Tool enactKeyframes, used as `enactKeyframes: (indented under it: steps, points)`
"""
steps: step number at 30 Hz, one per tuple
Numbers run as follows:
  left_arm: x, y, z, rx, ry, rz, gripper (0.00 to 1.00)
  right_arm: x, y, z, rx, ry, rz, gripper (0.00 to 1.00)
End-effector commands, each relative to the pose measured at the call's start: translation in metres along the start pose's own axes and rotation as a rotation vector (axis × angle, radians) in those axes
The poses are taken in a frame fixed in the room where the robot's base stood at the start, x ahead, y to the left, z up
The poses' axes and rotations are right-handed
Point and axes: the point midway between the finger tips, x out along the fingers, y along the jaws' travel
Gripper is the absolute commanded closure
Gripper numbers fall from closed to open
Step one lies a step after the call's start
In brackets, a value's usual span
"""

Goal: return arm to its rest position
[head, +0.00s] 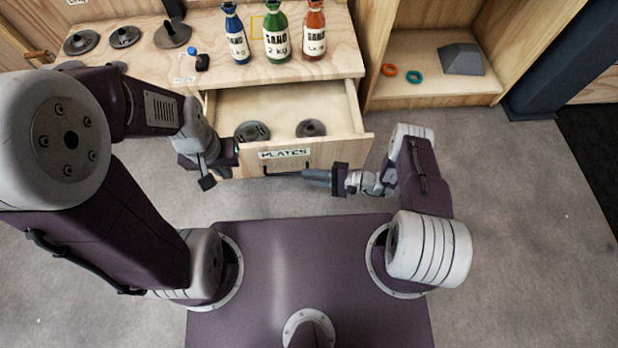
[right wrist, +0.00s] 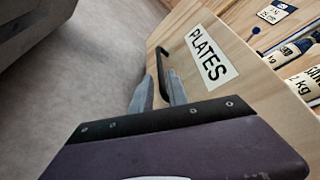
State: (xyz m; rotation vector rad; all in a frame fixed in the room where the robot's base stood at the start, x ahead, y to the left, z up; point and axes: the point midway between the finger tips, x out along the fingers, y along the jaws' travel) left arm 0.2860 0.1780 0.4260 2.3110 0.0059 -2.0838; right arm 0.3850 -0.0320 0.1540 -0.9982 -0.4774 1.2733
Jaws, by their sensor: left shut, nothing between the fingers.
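My left gripper (head: 207,181) is shut and empty, in front of the left side of the open drawer (head: 362,130). My right gripper (head: 317,177) is at the front of the drawer, by its dark handle (head: 282,174). In the right wrist view its two fingers (right wrist: 159,92) stand apart, and the handle (right wrist: 163,66) shows between them, with a gap beside it. I cannot tell whether a finger touches the handle. The drawer front carries a "PLATES" label (head: 285,153), also seen in the right wrist view (right wrist: 208,58).
Two dark plates (head: 252,131) (head: 311,128) lie in the drawer. Above it, the wooden top (head: 345,55) holds blue (head: 236,35), green (head: 276,33) and red (head: 314,30) sand bottles. Several discs (head: 124,37) lie at left. Grey floor (head: 530,200) is clear at right.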

Motion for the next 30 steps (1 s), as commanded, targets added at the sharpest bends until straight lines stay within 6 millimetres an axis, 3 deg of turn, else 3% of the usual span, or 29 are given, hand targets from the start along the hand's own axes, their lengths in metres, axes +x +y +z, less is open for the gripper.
enactKeyframes:
  steps: [11, 14, 17, 20, 24, 30]
  points:
    - [-0.001, 0.000, 0.000, 0.000, 0.000, 0.000, 1.00, 0.000, -0.001, 0.001, 0.000, -0.002, 0.003, 0.80]
    - [-0.008, 0.000, -0.001, 0.000, 0.000, 0.000, 1.00, -0.003, -0.018, 0.011, -0.004, -0.037, 0.052, 0.80]
    - [-0.024, 0.001, -0.002, 0.000, 0.000, 0.000, 1.00, -0.014, -0.054, 0.040, -0.015, -0.114, 0.196, 0.80]
    - [-0.041, 0.001, -0.004, 0.000, 0.000, 0.000, 1.00, -0.037, -0.090, 0.080, -0.042, -0.183, 0.415, 0.80]
    - [-0.063, 0.001, -0.006, 0.000, 0.000, 0.000, 1.00, -0.086, -0.135, 0.133, -0.129, -0.193, 0.728, 0.80]
    - [-0.092, 0.002, -0.010, 0.000, 0.000, 0.000, 1.00, -0.166, -0.191, 0.187, -0.343, -0.057, 1.089, 0.80]
